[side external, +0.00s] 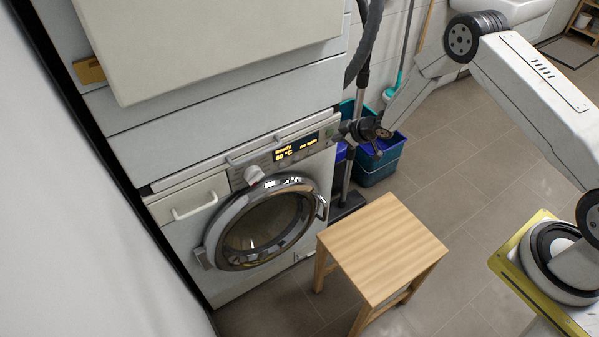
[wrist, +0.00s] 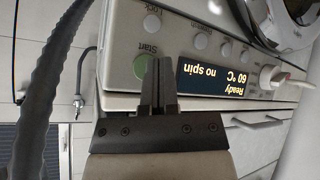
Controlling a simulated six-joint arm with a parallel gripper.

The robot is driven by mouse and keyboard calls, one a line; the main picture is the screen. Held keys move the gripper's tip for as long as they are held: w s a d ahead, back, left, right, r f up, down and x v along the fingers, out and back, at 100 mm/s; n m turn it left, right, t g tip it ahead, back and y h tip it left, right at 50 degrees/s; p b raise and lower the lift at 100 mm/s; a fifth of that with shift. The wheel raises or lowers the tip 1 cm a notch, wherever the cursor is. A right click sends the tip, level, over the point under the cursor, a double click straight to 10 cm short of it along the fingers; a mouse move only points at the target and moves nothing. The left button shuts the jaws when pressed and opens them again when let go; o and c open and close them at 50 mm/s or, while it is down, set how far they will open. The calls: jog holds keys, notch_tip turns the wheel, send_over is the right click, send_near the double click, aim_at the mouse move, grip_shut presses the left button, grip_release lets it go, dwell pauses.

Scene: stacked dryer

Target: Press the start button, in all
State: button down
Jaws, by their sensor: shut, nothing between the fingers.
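The start button (wrist: 140,65) is green, round and labelled "Start"; in the wrist view it sits on the pale control panel just left of my fingers, partly hidden by them. My gripper (wrist: 158,62) is shut and empty, its tips at the panel between the button and the display. I cannot tell whether the tips touch the panel or the button. In the side view my gripper (side external: 346,128) is at the right end of the panel of the front-loading machine (side external: 170,235). The display (side external: 296,148) is lit; in the wrist view the display (wrist: 211,77) reads "Ready 60 °C no spin".
Several small round buttons and a white dial (side external: 254,174) share the panel. A wooden stool (side external: 383,245) stands before the machine. A teal bucket (side external: 378,168) and a dark hose (side external: 365,45) are near the panel's right end.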

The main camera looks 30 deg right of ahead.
jog(key=shift+w, duration=0.8)
dwell(1.1)
jog(key=shift+s, duration=0.8)
